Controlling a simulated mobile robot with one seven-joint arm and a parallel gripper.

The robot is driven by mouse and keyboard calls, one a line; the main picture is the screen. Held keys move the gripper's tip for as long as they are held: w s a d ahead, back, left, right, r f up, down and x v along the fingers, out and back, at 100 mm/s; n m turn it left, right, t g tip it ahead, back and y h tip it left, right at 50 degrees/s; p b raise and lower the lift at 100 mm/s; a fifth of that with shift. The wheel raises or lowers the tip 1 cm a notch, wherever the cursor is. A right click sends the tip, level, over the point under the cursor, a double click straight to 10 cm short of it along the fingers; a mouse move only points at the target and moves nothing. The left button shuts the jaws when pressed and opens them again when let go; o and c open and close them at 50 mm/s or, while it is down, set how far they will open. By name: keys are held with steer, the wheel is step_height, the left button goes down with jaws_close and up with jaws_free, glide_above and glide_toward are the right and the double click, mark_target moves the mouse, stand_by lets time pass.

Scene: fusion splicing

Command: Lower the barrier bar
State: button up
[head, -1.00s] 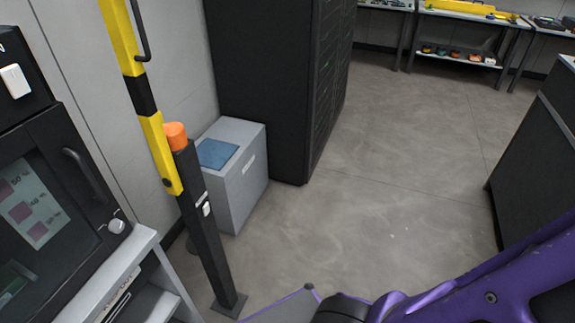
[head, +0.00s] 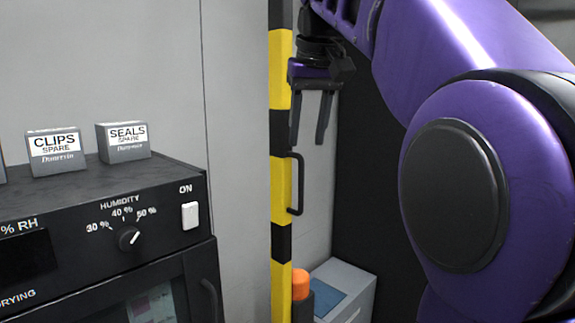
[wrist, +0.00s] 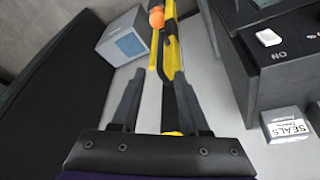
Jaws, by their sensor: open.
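The yellow-and-black barrier bar (head: 280,185) stands upright in the head view, with a black handle (head: 297,184) on its right side. The bar also shows in the wrist view (wrist: 152,55), running away from me between the fingers as seen there. My gripper (head: 307,143) is open, its two fingers pointing down just above the handle, close to the bar's right side. No contact with the handle shows. In the wrist view my gripper (wrist: 158,75) has nothing held between its fingers. The dark post with an orange cap (head: 301,284) stands beside the bar's lower part.
A black drying cabinet (head: 75,240) is at the left, with a box of clips (head: 56,152) and a box of seals (head: 124,141) on top. A grey bin with a blue lid panel (head: 350,290) stands behind the post. A dark rack (head: 365,180) is at the right.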

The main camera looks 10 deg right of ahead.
mark_target(301, 174)
steer(key=x, duration=1)
steer(key=shift+f, duration=0.35)
jaws_close()
stand_by(0.8)
